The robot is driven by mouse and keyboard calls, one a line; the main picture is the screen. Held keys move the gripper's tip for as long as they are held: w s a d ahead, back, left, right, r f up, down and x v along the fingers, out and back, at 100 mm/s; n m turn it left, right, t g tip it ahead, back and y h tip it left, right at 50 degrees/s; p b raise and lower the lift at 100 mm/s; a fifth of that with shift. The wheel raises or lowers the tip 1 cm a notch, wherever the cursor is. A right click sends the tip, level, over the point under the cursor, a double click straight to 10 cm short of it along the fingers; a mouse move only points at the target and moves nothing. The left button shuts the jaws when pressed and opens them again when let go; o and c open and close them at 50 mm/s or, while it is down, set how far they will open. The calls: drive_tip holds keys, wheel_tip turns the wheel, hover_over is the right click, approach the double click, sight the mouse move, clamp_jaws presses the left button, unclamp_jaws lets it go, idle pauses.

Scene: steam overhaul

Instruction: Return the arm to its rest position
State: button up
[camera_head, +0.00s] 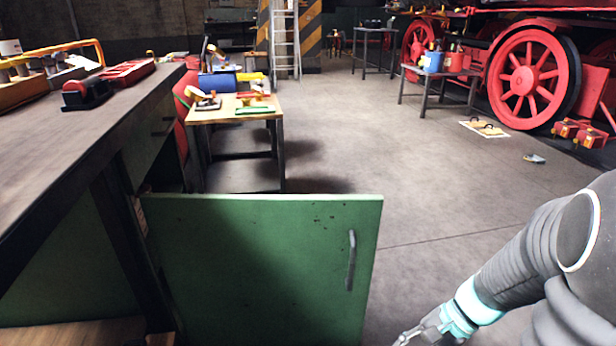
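My arm comes in from the right edge and reaches down to the bottom of the view. My gripper (408,338) shows only in part at the bottom edge, to the right of the green cabinet door (265,265). Its fingertips are cut off or too small to read, so I cannot tell whether it is open or shut. I see nothing held in the part that shows. The green door stands open from the workbench (75,150) on the left, with its grey handle (351,260) on the right side. My gripper appears apart from the door.
A small wooden table (215,113) with tools stands behind the door. A dark metal table (440,72) with containers stands near the red locomotive wheel (530,78). A ladder (285,40) is at the back.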

drive_tip(key=s+a+r+n+t+h+p, duration=0.1)
drive_tip(key=r+n, duration=0.4)
drive_tip(key=r, duration=0.5)
drive_tip(key=s+a+r+n+t+h+p, duration=0.2)
drive_tip(key=r+n+t+h, duration=0.3)
drive_tip(key=r, duration=0.5)
drive_tip(key=shift+s+r+n+h+p, duration=0.4)
drive_tip(key=shift+s+h+p, duration=0.2)
drive_tip(key=shift+s, duration=0.25)
drive_tip(key=shift+a, duration=0.15)
